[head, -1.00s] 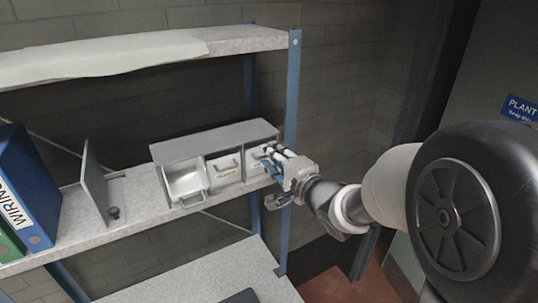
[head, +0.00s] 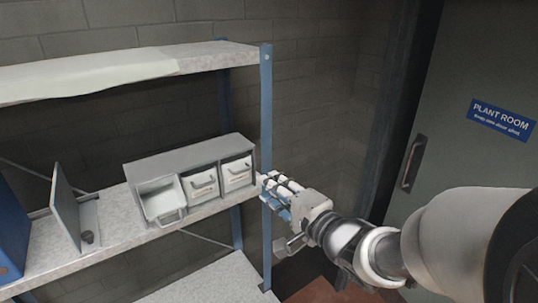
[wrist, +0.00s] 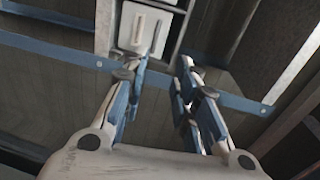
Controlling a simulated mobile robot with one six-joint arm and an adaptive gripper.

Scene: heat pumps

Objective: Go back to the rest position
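My gripper (head: 268,186) is at the right of the shelf's blue post, just right of the small grey drawer unit (head: 188,158). In the wrist view my gripper (wrist: 163,62) has its two blue-and-white fingers apart, with nothing between them. A pale drawer front (wrist: 138,28) lies beyond the left finger there. The left drawer (head: 160,200) of the unit is pulled out and looks empty. The middle drawer (head: 202,186) and right drawer (head: 237,174) are shut.
A blue shelf post (head: 266,120) stands close beside my gripper. A bookend (head: 66,205) and blue binder (head: 12,240) are on the shelf at left. A grey door (head: 455,90) with a sign is at right. The lower shelf (head: 215,282) is bare where visible.

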